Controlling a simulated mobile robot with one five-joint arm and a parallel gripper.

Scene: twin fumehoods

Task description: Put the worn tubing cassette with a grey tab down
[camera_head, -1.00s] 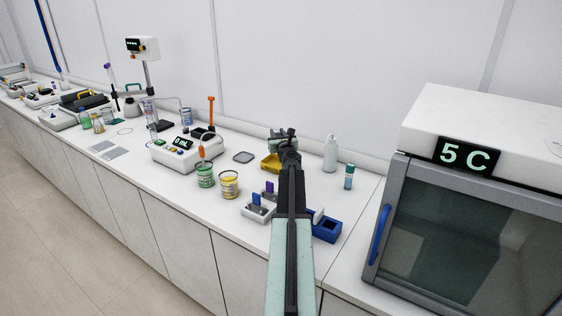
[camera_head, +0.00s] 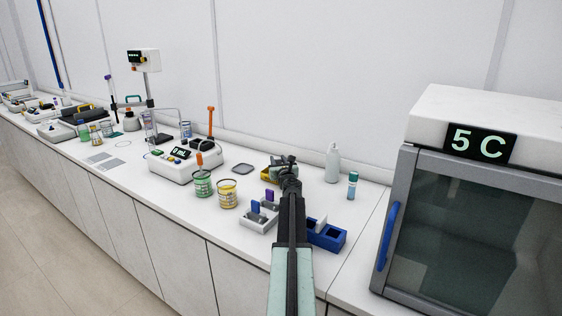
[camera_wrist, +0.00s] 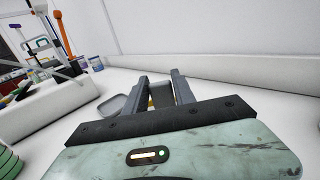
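My gripper (camera_wrist: 160,78) reaches to the yellow tray (camera_head: 267,176) near the back of the bench. In the wrist view its two fingers stand apart, with a small yellowish and grey patch between them. I cannot tell whether this patch is a held cassette or the tray behind. In the head view a greyish-green shape at the arm's end covers part of the tray. No grey tab can be made out. A white holder (camera_head: 252,224) left of my arm carries pieces with a blue tab (camera_head: 255,207) and a purple tab (camera_head: 270,197).
A blue two-part bin (camera_head: 328,240) stands right of my arm. A white bottle (camera_head: 332,163) and a teal-capped vial (camera_head: 352,187) stand behind it. Green (camera_head: 202,184) and yellow (camera_head: 227,194) jars stand left. The glass-fronted 5 C cabinet (camera_head: 470,230) is at right.

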